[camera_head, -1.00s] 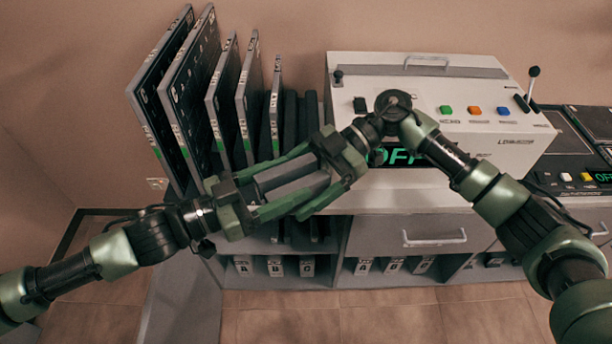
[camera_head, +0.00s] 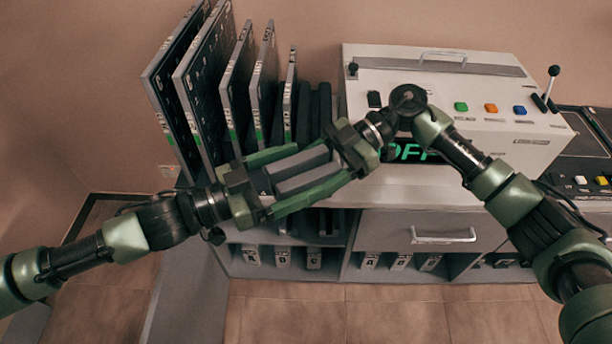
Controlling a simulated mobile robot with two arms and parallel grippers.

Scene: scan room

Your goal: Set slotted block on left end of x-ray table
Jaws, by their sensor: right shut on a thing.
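A grey slotted block (camera_head: 305,172) is in the air between my two grippers, in front of the cabinet. My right gripper (camera_head: 290,190) comes from the upper right and is shut on the block. My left gripper (camera_head: 315,163) comes from the lower left and faces it. Its green fingers are spread along both sides of the block, and it looks open. The fingers of both grippers overlap in the picture and hide parts of the block. I cannot make out the x-ray table in this view.
Several dark panels (camera_head: 203,90) stand upright in a rack behind my grippers. A white console (camera_head: 450,90) with colored buttons and a green OFF display stands to the right, above a drawer (camera_head: 430,222). Labelled items (camera_head: 282,258) fill low shelves. Tiled floor (camera_head: 290,315) is clear.

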